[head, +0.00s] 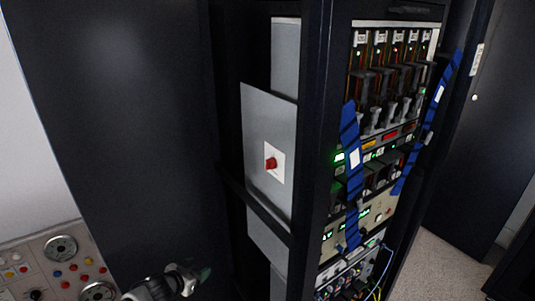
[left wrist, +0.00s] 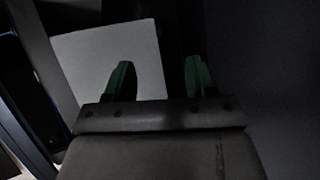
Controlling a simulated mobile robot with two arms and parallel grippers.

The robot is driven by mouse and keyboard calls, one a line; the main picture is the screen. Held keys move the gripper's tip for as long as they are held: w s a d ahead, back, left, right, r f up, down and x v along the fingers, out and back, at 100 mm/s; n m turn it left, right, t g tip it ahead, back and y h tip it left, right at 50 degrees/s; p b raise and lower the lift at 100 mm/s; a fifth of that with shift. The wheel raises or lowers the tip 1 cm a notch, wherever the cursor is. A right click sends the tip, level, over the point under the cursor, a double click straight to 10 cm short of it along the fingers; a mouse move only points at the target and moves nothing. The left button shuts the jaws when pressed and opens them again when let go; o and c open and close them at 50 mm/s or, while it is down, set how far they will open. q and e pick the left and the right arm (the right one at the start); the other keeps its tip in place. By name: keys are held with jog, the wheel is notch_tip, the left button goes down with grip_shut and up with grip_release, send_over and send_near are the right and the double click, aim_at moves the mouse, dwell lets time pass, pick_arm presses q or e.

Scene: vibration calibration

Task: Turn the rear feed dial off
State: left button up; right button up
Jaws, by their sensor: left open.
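A red dial (head: 271,164) sits on a small white plate (head: 275,160) on a grey panel (head: 258,125) in the side of the dark rack. My left gripper (head: 203,274) is low in the head view, left of and below the dial and apart from it. In the left wrist view its two green fingers (left wrist: 160,80) are spread with nothing between them. A pale panel (left wrist: 105,58) shows beyond the fingers, mostly behind the left one. The dial does not show in the left wrist view. My right gripper is in neither view.
The rack front (head: 385,120) at the right holds several modules, lights and blue cable straps (head: 350,150). A dark rack post (head: 313,120) stands between panel and front. A control panel with gauges (head: 60,249) is at lower left. Speckled floor (head: 450,262) shows at right.

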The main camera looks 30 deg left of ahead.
pick_arm(q)
jog(key=w+d+r+m+t+h+p, duration=0.1)
jog(key=w+r+t+h, duration=0.15)
jog(key=r, duration=0.75)
jog(key=w+d+r+m+t+h+p, duration=0.1)
jog(key=w+r, duration=0.2)
jog(key=r, duration=0.7)
jog(key=m+h+p, duration=0.1)
jog(key=m+h, duration=0.1)
jog(key=h, duration=0.3)
send_near(266, 164)
jog(key=p+x, duration=0.3)
jog(key=x, duration=0.5)
jog(key=shift+w, duration=0.2)
jog(key=shift+w+d, duration=0.25)
jog(key=shift+w, duration=0.15)
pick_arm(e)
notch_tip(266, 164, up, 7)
pick_arm(q)
jog(key=shift+c, duration=0.5)
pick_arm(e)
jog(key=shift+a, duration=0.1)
pick_arm(q)
jog(key=c, duration=0.8)
jog(key=shift+m, duration=0.3)
